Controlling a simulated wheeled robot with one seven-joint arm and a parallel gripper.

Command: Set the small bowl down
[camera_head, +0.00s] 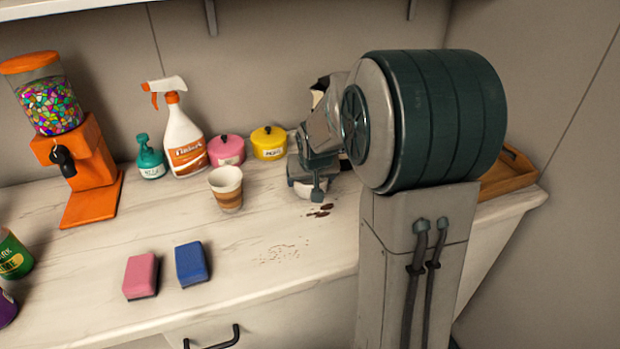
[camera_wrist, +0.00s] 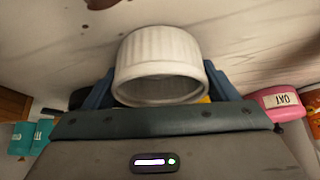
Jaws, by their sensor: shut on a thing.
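The small bowl is white and ribbed, and shows in the wrist view (camera_wrist: 160,58) between the two blue-grey fingers of my gripper (camera_wrist: 160,85). My gripper is shut on it. In the head view my gripper (camera_head: 312,178) is over the back right part of the counter, and only a pale part of the bowl (camera_head: 306,190) shows behind the fingers. The rest of it is hidden by my gripper and arm. I cannot tell whether the bowl touches the counter (camera_head: 100,240).
A striped cup (camera_head: 227,188) stands left of my gripper. Pink (camera_head: 226,150) and yellow (camera_head: 269,142) canisters, a spray bottle (camera_head: 184,140) and a teal pump bottle (camera_head: 150,160) stand behind. Pink (camera_head: 140,275) and blue (camera_head: 191,264) sponges lie in front. A wooden tray (camera_head: 508,172) is right. Dark spots (camera_head: 320,211) mark the counter.

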